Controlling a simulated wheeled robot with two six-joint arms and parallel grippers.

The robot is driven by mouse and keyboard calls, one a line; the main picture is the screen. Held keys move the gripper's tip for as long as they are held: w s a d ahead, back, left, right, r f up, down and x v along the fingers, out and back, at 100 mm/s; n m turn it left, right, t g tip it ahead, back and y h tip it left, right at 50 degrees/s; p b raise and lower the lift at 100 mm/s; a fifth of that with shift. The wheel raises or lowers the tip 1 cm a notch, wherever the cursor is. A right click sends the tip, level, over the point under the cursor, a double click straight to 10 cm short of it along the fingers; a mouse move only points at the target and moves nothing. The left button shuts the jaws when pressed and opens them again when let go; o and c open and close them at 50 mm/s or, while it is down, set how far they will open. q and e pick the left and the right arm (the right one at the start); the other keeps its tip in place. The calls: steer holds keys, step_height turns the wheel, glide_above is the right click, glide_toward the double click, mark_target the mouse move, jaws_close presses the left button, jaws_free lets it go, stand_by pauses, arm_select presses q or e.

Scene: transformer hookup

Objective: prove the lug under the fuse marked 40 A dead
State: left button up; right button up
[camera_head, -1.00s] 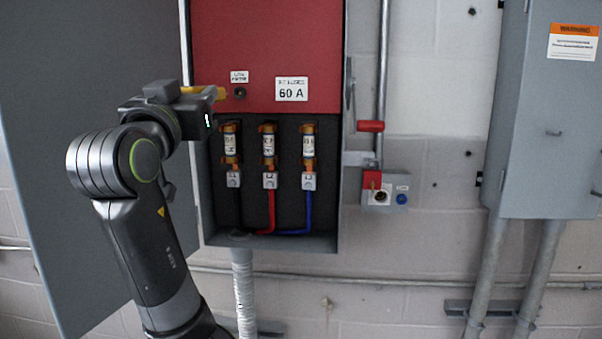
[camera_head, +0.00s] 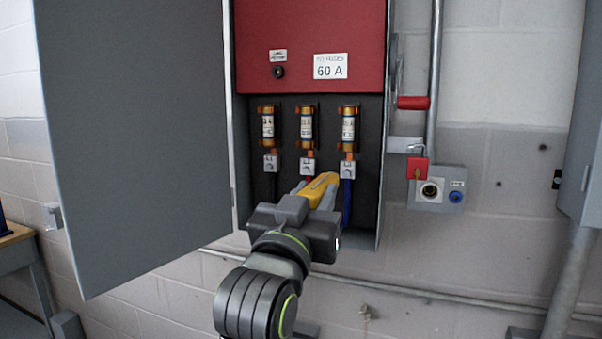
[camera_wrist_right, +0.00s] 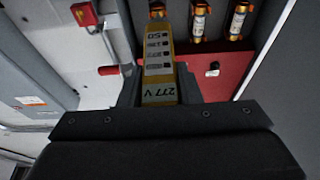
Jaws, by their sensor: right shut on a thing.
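My right gripper (camera_head: 312,197) is shut on a yellow tester (camera_head: 321,187), held just below the lug row. The wrist view shows the tester (camera_wrist_right: 159,75) with a "277 V" marking. Three fuses stand in the cabinet: left (camera_head: 268,127), middle (camera_head: 306,127) and right (camera_head: 348,126). Their ratings are too small to read. Below them are the left lug (camera_head: 270,164), middle lug (camera_head: 307,167) and right lug (camera_head: 347,169). The tester's front end is between the middle and right lugs; I cannot tell whether it touches either. My left gripper is out of view.
The cabinet's red panel (camera_head: 290,35) carries a "60 A" label (camera_head: 330,66) and a small round socket (camera_head: 278,72). The grey door (camera_head: 135,130) stands open left.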

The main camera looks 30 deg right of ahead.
steer(key=shift+w+d, duration=0.1)
steer(key=shift+d, duration=0.15)
steer(key=shift+w+d+p, duration=0.5)
steer(key=shift+p, duration=0.2)
steer(key=w+d+p, duration=0.1)
steer(key=w+d, duration=0.1)
steer(key=shift+d, duration=0.35)
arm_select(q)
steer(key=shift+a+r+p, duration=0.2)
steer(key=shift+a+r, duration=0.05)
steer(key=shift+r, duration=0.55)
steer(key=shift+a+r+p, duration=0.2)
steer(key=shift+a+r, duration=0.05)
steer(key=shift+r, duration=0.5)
arm_select(e)
steer(key=shift+w+d+f, duration=0.1)
steer(key=shift+w+d, duration=0.75)
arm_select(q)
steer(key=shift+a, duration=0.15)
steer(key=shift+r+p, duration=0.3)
arm_select(e)
steer(key=shift+w+d, duration=0.4)
steer(key=shift+d, duration=0.05)
